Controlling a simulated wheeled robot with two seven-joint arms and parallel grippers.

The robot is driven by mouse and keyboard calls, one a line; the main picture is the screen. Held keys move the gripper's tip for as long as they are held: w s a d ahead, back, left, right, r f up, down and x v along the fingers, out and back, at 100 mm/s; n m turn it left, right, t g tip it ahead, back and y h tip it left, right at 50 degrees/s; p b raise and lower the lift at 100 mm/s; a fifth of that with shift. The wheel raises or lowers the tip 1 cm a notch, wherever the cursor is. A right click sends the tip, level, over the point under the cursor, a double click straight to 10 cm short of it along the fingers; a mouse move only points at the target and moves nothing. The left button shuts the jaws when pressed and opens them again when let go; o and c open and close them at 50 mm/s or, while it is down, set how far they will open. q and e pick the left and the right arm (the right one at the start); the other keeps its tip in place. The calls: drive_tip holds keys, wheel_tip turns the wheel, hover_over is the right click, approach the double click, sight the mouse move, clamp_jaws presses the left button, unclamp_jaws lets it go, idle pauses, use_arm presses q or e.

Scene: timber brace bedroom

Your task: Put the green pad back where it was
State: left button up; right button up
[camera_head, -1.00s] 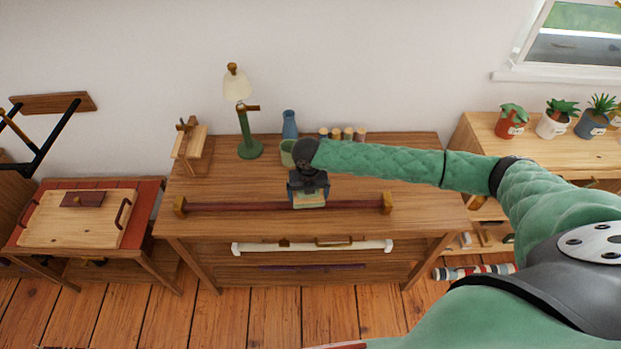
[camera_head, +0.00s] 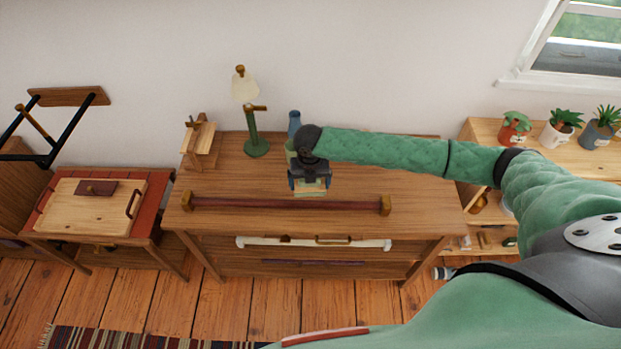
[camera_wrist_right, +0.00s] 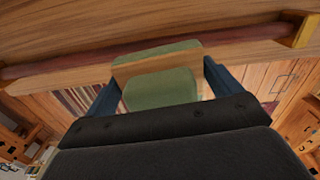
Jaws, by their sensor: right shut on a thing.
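My right gripper (camera_head: 310,182) is shut on the green pad (camera_wrist_right: 162,88), above the wooden dresser top (camera_head: 400,172). In the right wrist view the pad sits between the two blue fingers, with a pale wooden strip across it. In the head view only a small pale and green part of the held piece shows below the gripper. It is just behind the dark red bar (camera_head: 250,203) with brass ends that lies along the dresser's front. Whether the pad touches the dresser top I cannot tell. My left gripper is not in view.
A green lamp (camera_head: 256,147), a blue bottle (camera_head: 294,122) and a small wooden stand (camera_head: 199,148) are at the dresser's back. A pale board (camera_head: 92,214) lies on the left table. Potted plants (camera_head: 559,134) stand on the right shelf. The dresser top right of my gripper is clear.

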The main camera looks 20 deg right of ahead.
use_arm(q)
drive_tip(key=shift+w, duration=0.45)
